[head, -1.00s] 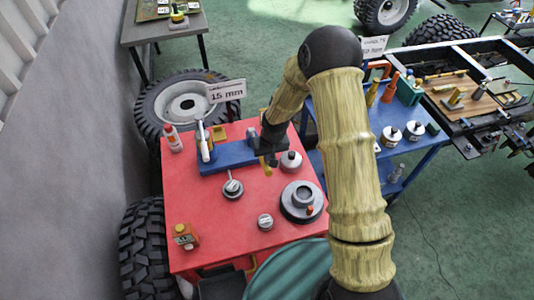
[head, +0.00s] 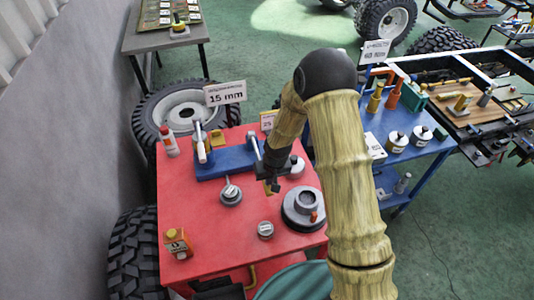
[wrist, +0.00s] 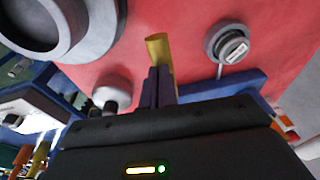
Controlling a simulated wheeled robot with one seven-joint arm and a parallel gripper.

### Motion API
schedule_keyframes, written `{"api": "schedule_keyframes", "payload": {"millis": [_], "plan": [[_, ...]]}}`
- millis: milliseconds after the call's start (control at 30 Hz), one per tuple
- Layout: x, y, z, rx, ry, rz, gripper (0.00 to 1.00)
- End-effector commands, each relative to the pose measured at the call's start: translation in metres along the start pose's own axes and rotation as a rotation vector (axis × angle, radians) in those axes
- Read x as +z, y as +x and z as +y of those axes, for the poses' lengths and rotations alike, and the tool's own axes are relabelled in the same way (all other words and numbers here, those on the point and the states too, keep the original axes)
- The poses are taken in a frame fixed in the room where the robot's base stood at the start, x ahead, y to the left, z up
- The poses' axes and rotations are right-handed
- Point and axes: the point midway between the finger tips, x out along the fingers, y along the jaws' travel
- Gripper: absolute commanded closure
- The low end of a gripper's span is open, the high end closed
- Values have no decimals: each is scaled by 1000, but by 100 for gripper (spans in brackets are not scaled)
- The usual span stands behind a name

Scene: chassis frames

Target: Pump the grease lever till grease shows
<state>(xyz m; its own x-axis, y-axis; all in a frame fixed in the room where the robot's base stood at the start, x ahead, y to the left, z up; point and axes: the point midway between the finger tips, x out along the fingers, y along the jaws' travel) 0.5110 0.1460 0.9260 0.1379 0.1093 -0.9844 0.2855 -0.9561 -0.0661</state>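A blue fixture (head: 221,166) lies across the back of the red table, with a pale upright cylinder (head: 201,146) at its left end. A slim grey rod (head: 255,147) stands at its right end beside my arm. My gripper (head: 270,178) is over the table just in front of that end, pointing down. Its dark fingers (wrist: 157,85) are close together in the wrist view, with a yellow grip (wrist: 157,48) at their tips. The yellow grip also shows below the gripper in the head view (head: 273,187). I cannot see how it joins the fixture. No grease is discernible.
A blue bench (head: 430,150) stands right.

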Motion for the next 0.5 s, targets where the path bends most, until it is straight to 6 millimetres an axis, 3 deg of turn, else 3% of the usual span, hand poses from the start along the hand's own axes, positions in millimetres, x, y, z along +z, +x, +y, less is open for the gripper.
{"api": "schedule_keyframes", "payload": {"millis": [300, 500], "plan": [[8, 7, 1, 1, -1, -21, 100], [8, -8, 2, 1, -1, -19, 100]]}}
